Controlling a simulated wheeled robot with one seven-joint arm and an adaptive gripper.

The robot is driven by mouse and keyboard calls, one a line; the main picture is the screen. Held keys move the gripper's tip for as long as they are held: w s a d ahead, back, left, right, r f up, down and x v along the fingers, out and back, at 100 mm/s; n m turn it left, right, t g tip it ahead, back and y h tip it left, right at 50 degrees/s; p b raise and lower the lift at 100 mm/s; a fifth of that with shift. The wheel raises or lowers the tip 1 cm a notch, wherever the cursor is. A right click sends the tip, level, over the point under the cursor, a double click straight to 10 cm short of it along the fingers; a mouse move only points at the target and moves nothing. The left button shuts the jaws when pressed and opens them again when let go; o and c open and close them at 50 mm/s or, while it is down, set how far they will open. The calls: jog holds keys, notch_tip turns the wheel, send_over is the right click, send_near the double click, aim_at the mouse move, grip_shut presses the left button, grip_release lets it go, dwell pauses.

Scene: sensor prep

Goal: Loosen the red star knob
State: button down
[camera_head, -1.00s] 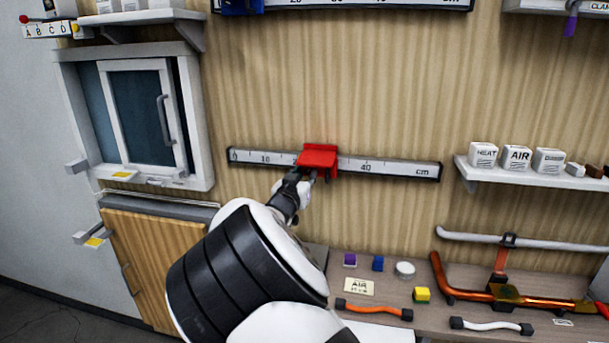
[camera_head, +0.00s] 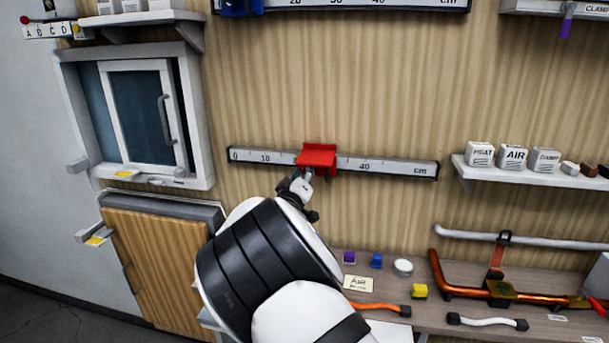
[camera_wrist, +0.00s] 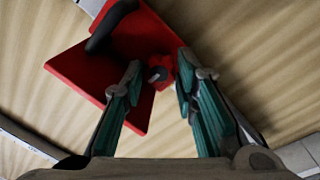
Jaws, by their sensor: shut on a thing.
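The red star knob (camera_wrist: 161,72) shows in the wrist view under a red slider (camera_wrist: 85,72). The slider also shows in the head view (camera_head: 317,156), riding on a horizontal centimetre scale (camera_head: 395,167) on the wood wall. My gripper (camera_wrist: 157,82) has its two green-padded fingers on either side of the knob and is shut on it. In the head view my gripper (camera_head: 308,178) reaches up to the slider's underside from below. The knob itself is hidden there by my gripper and the slider.
A shelf with labelled blocks (camera_head: 513,157) is at the right. Below, a bench (camera_head: 420,262) carries small coloured blocks, an orange-handled hose piece (camera_head: 380,309) and a copper pipe (camera_head: 455,291). A sliding window (camera_head: 145,117) is at the left. The wall around the scale is clear.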

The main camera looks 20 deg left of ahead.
dwell(0.6)
jog(key=c, duration=1.2)
grip_release()
jog(key=shift+c, duration=0.2)
jog(key=s+d+m+b, duration=0.1)
jog(key=s+d+m, duration=0.1)
jog(key=s+m, duration=0.8)
jog(key=s, duration=0.3)
jog(key=shift+s+m+g+h, duration=0.3)
jog(key=shift+s+g, duration=0.05)
jog(key=shift+g, duration=0.05)
jog(key=shift+r, duration=0.1)
